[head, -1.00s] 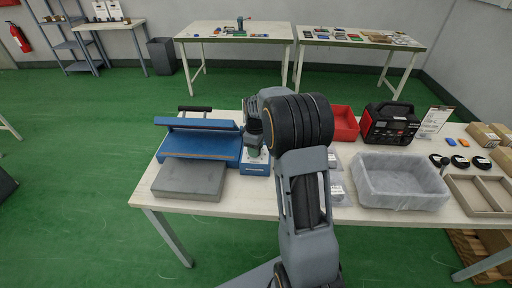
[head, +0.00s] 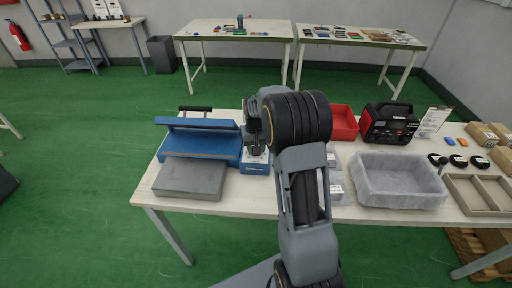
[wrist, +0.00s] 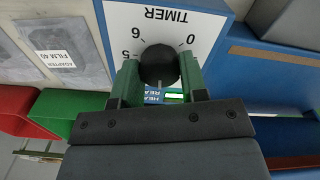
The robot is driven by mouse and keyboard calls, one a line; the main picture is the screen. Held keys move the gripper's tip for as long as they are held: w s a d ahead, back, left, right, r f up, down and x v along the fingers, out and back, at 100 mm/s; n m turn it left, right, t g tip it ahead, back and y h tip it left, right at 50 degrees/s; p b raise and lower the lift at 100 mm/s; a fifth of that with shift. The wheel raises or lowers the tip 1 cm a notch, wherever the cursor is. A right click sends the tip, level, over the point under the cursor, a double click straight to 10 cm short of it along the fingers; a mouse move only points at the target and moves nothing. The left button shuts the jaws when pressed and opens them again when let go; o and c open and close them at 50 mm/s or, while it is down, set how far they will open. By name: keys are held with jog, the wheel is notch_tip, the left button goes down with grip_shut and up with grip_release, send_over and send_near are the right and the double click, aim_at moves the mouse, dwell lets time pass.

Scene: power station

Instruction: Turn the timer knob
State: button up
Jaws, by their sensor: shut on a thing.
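The timer knob (wrist: 159,65) is a round black knob on a white dial plate (wrist: 205,28) marked TIMER with numbers, on the blue machine. The wrist view shows it upside down. My gripper (wrist: 158,75) has its two green fingers on either side of the knob and is shut on it. In the head view, my gripper (head: 254,146) is at the right end of the blue machine (head: 200,140), and my arm hides the knob there. A small lit green display (wrist: 174,96) shows beside the knob between the fingers.
A grey block (head: 190,180) lies in front of the machine. To the right are a red tray (head: 345,122), a black and red device (head: 390,124) and a lined bin (head: 400,182). Film packets (wrist: 58,45) lie close beside the dial.

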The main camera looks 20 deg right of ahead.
jog(key=m, duration=0.5)
jog(key=shift+m, duration=0.3)
jog(key=m, duration=0.9)
jog(key=shift+p, duration=0.3)
jog(key=m, duration=0.4)
jog(key=shift+m, duration=0.3)
jog(key=o, duration=0.9)
